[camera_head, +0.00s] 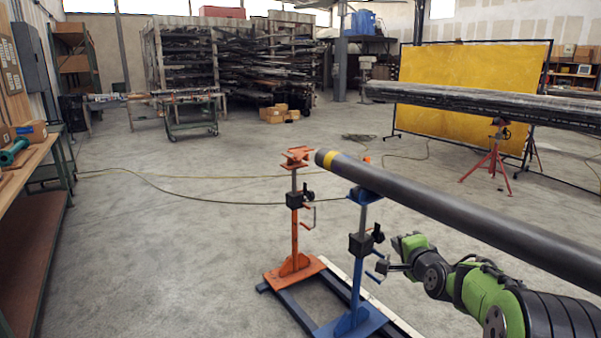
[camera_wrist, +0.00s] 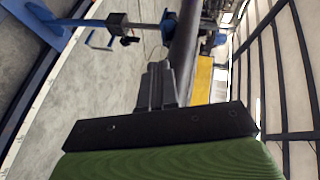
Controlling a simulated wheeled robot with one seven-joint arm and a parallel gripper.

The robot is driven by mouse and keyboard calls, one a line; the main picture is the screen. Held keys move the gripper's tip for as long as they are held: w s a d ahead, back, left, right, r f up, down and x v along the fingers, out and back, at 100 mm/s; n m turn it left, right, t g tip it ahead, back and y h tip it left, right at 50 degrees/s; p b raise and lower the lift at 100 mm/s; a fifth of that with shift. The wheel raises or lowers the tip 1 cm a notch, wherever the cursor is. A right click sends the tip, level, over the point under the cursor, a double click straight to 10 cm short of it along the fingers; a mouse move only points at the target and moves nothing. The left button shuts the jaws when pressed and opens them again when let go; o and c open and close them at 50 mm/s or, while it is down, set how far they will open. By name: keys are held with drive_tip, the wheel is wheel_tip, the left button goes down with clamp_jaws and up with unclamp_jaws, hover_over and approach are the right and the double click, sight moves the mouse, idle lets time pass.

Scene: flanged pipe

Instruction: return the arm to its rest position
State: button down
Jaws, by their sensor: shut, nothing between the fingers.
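My arm is green and black and comes in from the lower right of the head view. My gripper (camera_head: 384,267) is beside the blue pipe stand (camera_head: 361,244), below the dark pipe (camera_head: 450,209). In the wrist view my gripper (camera_wrist: 156,68) shows its fingers together with nothing between them. The dark pipe (camera_wrist: 184,50) runs past the fingertips in that view, and the blue stand (camera_wrist: 168,20) is at the top. I cannot tell from these views whether the fingers touch the stand or its crank.
An orange stand (camera_head: 294,210) stands left of the blue one, clear of the pipe. A second long dark pipe (camera_head: 480,104) lies farther back on a red tripod (camera_head: 494,155). A workbench (camera_head: 30,160) is at left. Cables cross the otherwise open floor (camera_head: 180,240).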

drive_tip(key=s+a+r+n+g, duration=0.3)
drive_tip(key=s+a+n, duration=0.35)
drive_tip(key=s, duration=0.45)
drive_tip(key=s+a+f+n+g, duration=0.1)
drive_tip(key=s+f+n+g, duration=0.15)
drive_tip(key=s, duration=0.85)
drive_tip(key=s+a+f+n+g+h, duration=0.1)
drive_tip(key=s+n+g, duration=0.15)
drive_tip(key=s, duration=0.75)
drive_tip(key=s+a+f+n+g, duration=0.15)
drive_tip(key=s+n, duration=0.25)
drive_tip(key=s, duration=0.7)
wheel_tip(320, 180, up, 17)
drive_tip(key=w+p, duration=0.1)
drive_tip(key=p, duration=1.6)
drive_tip(key=shift+r+p, duration=0.15)
drive_tip(key=shift+p, duration=0.15)
drive_tip(key=shift+m, duration=0.25)
drive_tip(key=shift+a, duration=0.15)
